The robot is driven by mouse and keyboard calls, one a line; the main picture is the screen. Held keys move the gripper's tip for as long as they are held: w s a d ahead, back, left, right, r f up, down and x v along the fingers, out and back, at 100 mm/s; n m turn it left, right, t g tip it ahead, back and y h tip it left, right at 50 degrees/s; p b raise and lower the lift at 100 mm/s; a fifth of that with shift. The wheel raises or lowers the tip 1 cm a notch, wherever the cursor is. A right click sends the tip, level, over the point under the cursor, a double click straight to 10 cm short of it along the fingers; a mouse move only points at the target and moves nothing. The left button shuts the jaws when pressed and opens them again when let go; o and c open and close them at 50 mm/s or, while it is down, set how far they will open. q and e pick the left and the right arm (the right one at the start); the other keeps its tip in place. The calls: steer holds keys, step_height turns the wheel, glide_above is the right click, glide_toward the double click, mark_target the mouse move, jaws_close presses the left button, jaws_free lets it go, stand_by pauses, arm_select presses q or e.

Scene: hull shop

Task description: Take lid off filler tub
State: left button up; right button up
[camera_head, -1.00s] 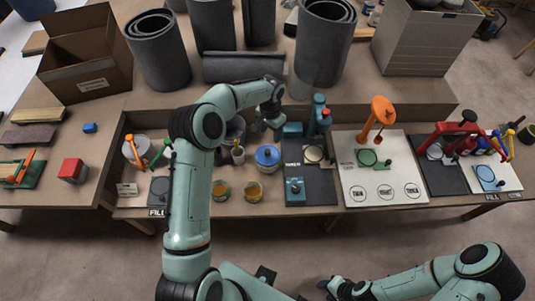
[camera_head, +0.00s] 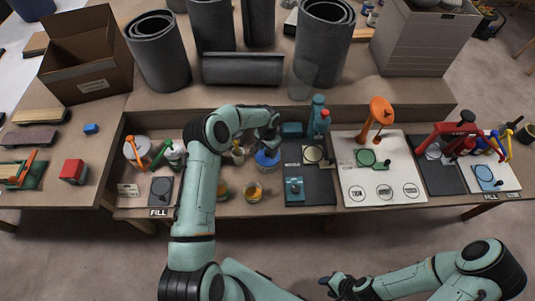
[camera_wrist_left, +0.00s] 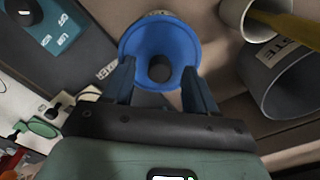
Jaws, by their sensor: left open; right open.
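The filler tub's blue lid (camera_head: 267,160) is in the middle of the bench bay, partly hidden by my left gripper (camera_head: 268,146). In the left wrist view the lid (camera_wrist_left: 138,45) is a round blue disc with a dark knob (camera_wrist_left: 159,69) in its middle. My left gripper (camera_wrist_left: 158,75) is open above the lid, with its fingers on either side of the knob. I cannot tell whether they touch the lid. The tub body is mostly hidden under the lid. My right gripper (camera_head: 330,287) is open and empty, low in front of the bench.
Small cups (camera_head: 253,191) stand in front of the lid. A teal-and-grey station (camera_head: 308,185) is just right of it.

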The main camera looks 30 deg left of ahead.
arm_select(q)
steer(key=shift+s+f, duration=0.1)
steer(key=shift+c, duration=0.3)
jaws_close()
